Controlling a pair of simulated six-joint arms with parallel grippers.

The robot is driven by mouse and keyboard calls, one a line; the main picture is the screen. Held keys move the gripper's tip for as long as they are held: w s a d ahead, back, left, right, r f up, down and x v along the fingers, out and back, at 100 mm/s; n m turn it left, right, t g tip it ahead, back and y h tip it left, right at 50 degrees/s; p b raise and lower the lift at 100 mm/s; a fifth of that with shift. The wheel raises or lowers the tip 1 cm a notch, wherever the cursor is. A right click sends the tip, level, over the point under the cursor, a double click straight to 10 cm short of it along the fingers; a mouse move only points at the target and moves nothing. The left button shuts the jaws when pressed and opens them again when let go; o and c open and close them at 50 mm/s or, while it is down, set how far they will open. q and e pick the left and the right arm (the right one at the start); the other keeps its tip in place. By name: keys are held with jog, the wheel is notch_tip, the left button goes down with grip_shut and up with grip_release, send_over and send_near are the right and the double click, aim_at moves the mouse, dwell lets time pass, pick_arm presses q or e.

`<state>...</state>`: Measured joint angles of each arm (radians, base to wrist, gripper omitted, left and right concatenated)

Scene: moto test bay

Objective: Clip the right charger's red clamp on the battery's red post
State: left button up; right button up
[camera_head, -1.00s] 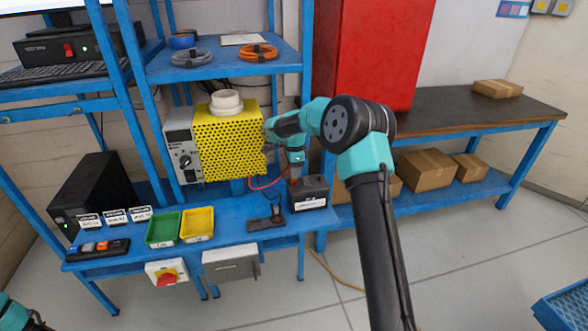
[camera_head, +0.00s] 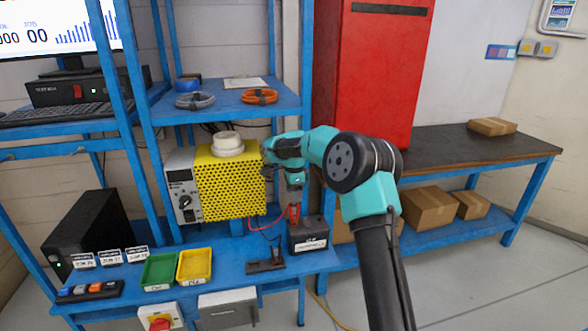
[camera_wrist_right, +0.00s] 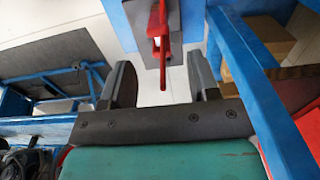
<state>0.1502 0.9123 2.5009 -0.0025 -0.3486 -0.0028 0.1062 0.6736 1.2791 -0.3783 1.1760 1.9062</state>
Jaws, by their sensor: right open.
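The black battery (camera_head: 308,236) with a white label stands on the blue bench's right end. The red clamp (camera_head: 294,213) stands upright at the battery's top left, with its red lead (camera_head: 260,224) running left toward the yellow charger (camera_head: 230,187). The red post is not visible apart from the clamp. My right gripper (camera_head: 296,196) is just above the clamp. My left gripper is out of view.
A black holder (camera_head: 265,265) lies on the bench left of the battery. Green (camera_head: 160,271) and yellow (camera_head: 194,265) trays sit farther left. A blue shelf (camera_head: 225,108) holds cable coils above. A red cabinet (camera_head: 378,75) stands behind my right arm.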

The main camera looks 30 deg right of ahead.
notch_tip(320, 180, up, 10)
dwell(0.4)
dwell(0.3)
